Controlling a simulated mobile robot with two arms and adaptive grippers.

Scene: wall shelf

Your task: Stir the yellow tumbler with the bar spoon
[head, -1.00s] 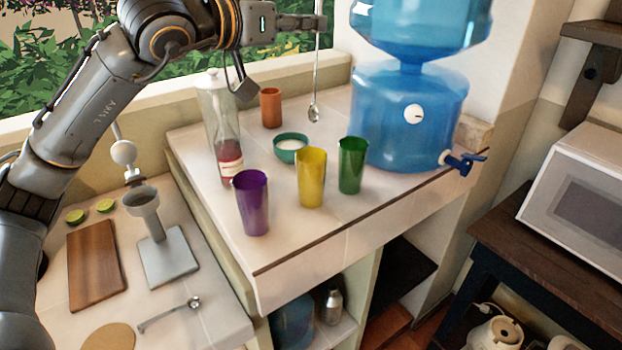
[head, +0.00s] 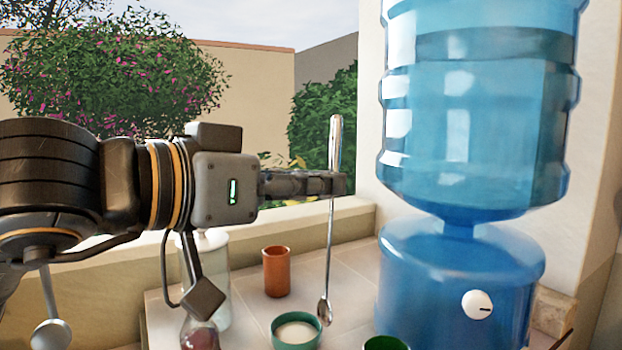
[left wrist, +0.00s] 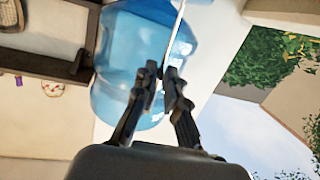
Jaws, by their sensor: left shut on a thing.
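My left gripper (head: 335,184) is shut on the bar spoon (head: 331,232), a long silver spoon held upright with its bowl hanging down. The bowl shows just right of the green bowl with white contents in the head view. In the left wrist view the gripper (left wrist: 163,82) has the spoon's shaft (left wrist: 177,32) between its fingertips, with the blue dispenser behind. The yellow tumbler is out of frame in both views now. My right gripper is not in view.
A big blue water dispenser (head: 450,280) stands close right of the spoon. An orange cup (head: 277,271), a green bowl (head: 296,333), a clear bottle (head: 214,280) and a green tumbler's rim (head: 386,343) are on the tiled counter. A low wall runs behind.

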